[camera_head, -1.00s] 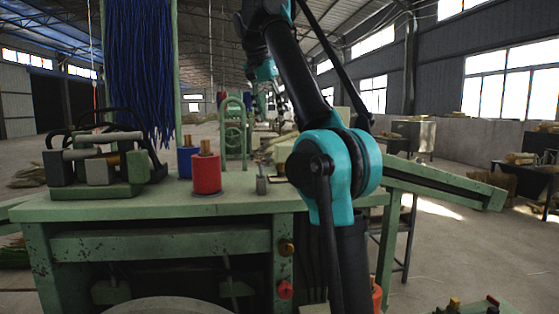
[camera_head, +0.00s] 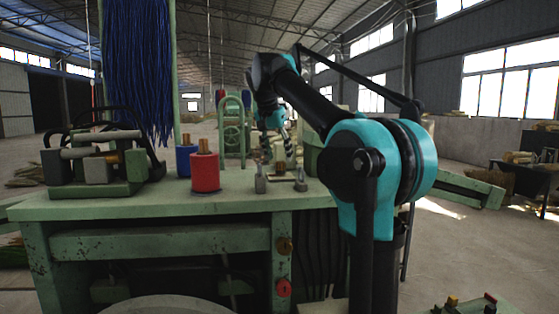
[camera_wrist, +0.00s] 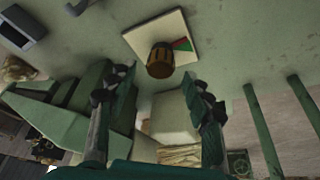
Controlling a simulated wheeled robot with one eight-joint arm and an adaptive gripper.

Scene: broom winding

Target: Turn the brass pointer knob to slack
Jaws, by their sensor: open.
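In the wrist view, the brass knob (camera_wrist: 160,60) stands on a square cream plate (camera_wrist: 142,33) on the green bench top. Red and green marks show on the plate just right of the knob; I cannot make out which way its pointer faces. My gripper (camera_wrist: 157,82) is open, and the knob shows ahead of the gap between its fingers, apparently untouched. In the head view, my gripper (camera_head: 278,156) hangs above the back of the bench, over the small brass knob (camera_head: 280,168).
Small grey posts (camera_head: 260,184) stand close to the knob. A red spool (camera_head: 205,172) and a blue spool (camera_head: 186,157) stand to the left, with a green clamp unit (camera_head: 108,172) farther left. Blue bristles (camera_head: 140,70) hang behind. The front bench top is clear.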

